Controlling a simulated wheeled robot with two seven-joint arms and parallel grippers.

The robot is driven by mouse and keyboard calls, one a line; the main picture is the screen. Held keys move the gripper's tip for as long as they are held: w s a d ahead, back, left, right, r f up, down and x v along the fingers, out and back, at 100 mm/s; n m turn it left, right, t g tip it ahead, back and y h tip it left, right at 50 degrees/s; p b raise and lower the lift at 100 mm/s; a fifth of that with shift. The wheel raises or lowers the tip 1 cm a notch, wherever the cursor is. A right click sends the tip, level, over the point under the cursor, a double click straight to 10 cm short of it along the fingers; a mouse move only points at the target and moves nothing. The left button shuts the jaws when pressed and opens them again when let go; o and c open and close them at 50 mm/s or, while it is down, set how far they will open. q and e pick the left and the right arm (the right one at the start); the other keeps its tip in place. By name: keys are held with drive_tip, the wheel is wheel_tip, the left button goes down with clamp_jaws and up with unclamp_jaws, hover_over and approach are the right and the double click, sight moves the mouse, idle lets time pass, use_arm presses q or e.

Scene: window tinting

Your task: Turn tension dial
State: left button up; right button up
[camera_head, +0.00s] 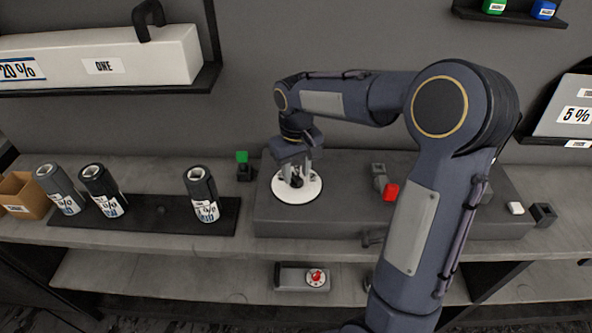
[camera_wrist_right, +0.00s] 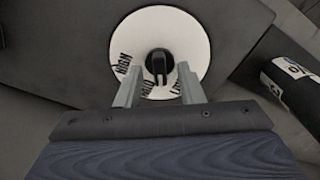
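The tension dial is a white disc (camera_head: 311,189) with a black knob, on top of a dark grey box (camera_head: 350,215) on the bench. In the right wrist view the disc (camera_wrist_right: 190,30) carries black lettering, with HIGH readable at its left, and the black knob (camera_wrist_right: 158,64) stands at its middle. My right gripper (camera_head: 296,176) points down over the dial. In the right wrist view its two fingers (camera_wrist_right: 158,88) are apart, on either side of the knob's near end, with gaps visible between them and the knob. My left gripper is not in view.
Several dark rolls (camera_head: 202,193) stand on a black tray (camera_head: 160,225) at the left.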

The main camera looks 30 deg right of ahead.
drive_tip(key=shift+f, duration=0.3)
drive_tip(key=shift+c, duration=0.2)
clamp_jaws()
